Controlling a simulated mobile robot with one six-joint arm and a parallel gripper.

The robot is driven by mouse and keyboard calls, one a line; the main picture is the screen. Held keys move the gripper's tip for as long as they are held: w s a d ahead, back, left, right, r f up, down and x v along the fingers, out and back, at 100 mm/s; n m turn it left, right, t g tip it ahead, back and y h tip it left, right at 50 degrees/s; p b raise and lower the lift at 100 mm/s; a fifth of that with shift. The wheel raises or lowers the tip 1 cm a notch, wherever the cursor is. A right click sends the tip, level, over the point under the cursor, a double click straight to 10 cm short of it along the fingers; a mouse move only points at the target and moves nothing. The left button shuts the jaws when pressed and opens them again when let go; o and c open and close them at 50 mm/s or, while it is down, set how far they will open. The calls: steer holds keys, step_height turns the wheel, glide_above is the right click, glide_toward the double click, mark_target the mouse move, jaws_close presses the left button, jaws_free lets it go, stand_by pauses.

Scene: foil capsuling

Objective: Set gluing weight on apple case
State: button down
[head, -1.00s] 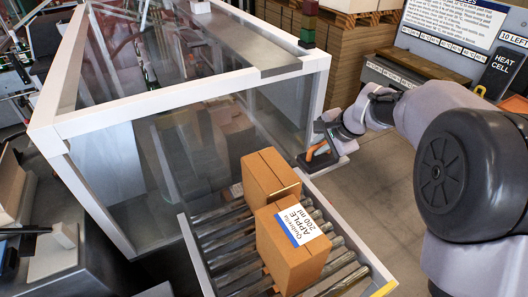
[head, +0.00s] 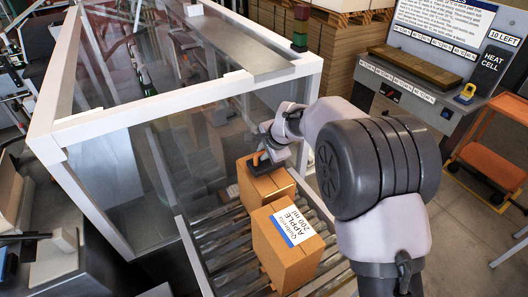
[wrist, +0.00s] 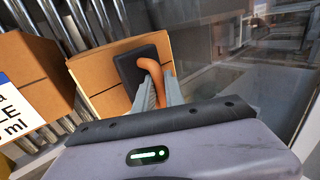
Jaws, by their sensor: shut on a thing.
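My gripper (head: 264,156) is shut on the orange handle of a gluing weight with a black base. In the wrist view, the fingers (wrist: 160,92) close around the handle, and the black base (wrist: 138,66) is over the top of a plain brown carton (wrist: 98,72). That carton (head: 258,187) stands at the back of the roller conveyor; I cannot tell whether the weight touches it. The carton labelled APPLE 200 ml (head: 276,258) stands in front of it, beside it at left in the wrist view (wrist: 28,85). No label shows on the plain carton.
A white-framed machine guard with clear panels (head: 185,115) stands just behind and left of the cartons. The roller conveyor (head: 225,240) has bare rollers beside the cartons. A heat cell bench (head: 420,90) and an orange cart (head: 490,155) stand at the right.

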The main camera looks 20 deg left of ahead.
steer(key=shift+s, duration=0.1)
steer(key=shift+f+b, duration=0.5)
steer(key=shift+b, duration=0.15)
steer(key=c, duration=1.4)
jaws_free()
